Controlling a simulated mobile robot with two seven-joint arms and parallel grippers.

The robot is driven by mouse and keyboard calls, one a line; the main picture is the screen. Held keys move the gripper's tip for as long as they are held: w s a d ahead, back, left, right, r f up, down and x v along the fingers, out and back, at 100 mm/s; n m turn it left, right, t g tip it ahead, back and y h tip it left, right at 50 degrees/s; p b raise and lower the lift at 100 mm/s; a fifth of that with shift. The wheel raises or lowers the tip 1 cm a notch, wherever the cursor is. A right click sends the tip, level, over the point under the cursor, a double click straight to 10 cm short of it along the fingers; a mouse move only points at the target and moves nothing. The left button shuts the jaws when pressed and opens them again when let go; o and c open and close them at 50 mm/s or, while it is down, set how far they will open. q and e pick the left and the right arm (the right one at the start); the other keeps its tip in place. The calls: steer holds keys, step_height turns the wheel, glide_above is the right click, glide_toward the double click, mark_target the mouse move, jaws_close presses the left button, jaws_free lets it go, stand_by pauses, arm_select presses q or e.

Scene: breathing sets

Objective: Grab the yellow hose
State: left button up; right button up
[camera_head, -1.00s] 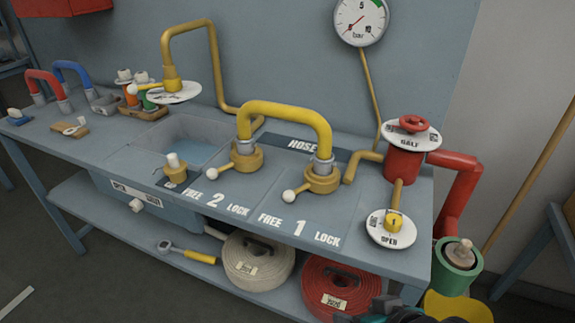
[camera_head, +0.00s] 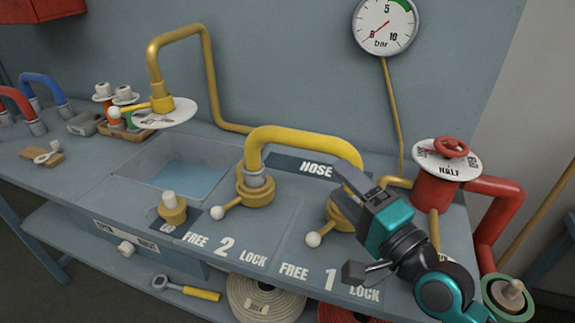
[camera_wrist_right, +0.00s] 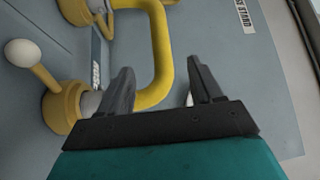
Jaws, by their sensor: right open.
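The yellow hose (camera_head: 293,136) is a U-shaped bend joined to two brass couplings on the bench, the left one at station 2 (camera_head: 256,187) and the right one at station 1 (camera_head: 340,212). My right gripper (camera_head: 347,215) is at the hose's right end and hides part of it in the head view. In the right wrist view the yellow hose (camera_wrist_right: 160,60) runs between the two open fingers of my right gripper (camera_wrist_right: 157,88), beyond their tips or level with them; I cannot tell which. My left gripper is not in view.
A red valve wheel (camera_head: 451,147) with a red pipe (camera_head: 494,190) stands right of my right arm. White-knobbed levers (camera_head: 313,239) stick out from the couplings. A sink (camera_head: 150,165) and brass tap (camera_head: 160,75) lie left. A pressure gauge (camera_head: 385,25) hangs behind.

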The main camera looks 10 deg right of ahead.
mark_target(307, 147)
steer(key=p+x, duration=0.1)
steer(key=x, duration=0.5)
steer(key=shift+w+r, duration=0.15)
steer(key=shift+w, duration=0.05)
steer(key=shift+x, duration=3.1)
steer(key=shift+c, duration=0.2)
jaws_close()
steer(key=shift+d, duration=0.1)
